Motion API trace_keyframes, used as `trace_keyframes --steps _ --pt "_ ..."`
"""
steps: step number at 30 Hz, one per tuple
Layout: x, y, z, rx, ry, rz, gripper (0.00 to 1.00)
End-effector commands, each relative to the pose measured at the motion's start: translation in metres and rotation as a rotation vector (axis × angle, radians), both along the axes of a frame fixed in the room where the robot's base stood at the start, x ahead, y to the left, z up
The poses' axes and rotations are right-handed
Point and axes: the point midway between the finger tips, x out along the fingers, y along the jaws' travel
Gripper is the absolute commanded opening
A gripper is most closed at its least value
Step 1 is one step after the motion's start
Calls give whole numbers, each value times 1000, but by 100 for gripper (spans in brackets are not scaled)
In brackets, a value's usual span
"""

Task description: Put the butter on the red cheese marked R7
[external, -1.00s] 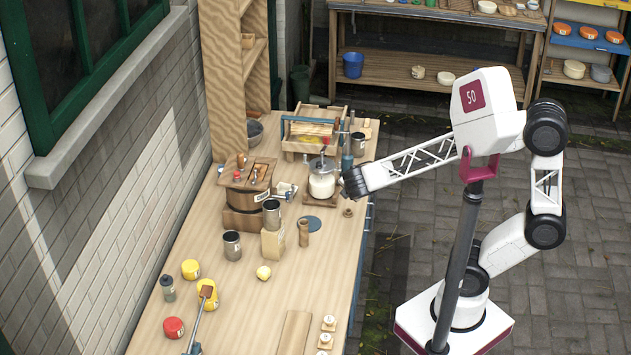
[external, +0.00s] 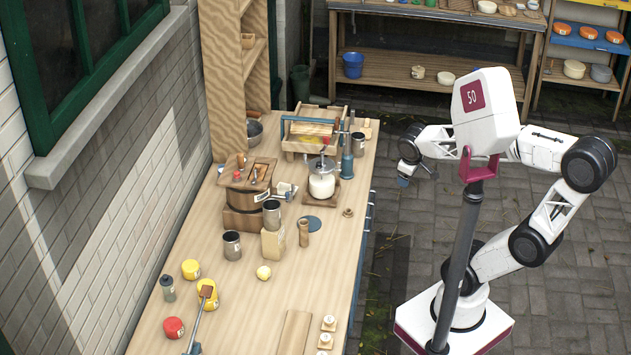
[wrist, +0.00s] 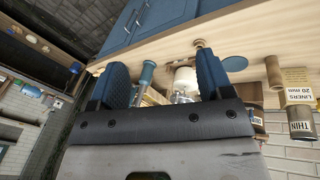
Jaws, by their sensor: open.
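A red round cheese (external: 173,327) lies at the near left of the bench; its marking is too small to read. A small pale yellow lump (external: 263,272), which looks like the butter, sits alone on the bench in front of a wooden block. I cannot be sure of it from its look alone. My gripper (external: 415,174) is off the bench's right side, over the paving, far from both. In the wrist view my gripper (wrist: 162,62) is open with nothing between its blue fingers. Neither the cheese nor the lump can be made out there.
Two yellow rounds (external: 190,269) lie near the red one; a brown-headed tool (external: 207,292) leans over one. A wooden churn (external: 245,199), metal cups (external: 232,245), a white jar (external: 321,184) and a wooden crate (external: 304,145) stand farther back. The bench's middle right is fairly clear.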

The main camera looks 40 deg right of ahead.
Motion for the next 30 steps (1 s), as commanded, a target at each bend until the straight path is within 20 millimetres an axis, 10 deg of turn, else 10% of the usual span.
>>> trace_keyframes --steps 12,30 --pt "-33 -17 12 237 -23 -348 73" --pt "-36 -18 13 256 -25 -373 78"
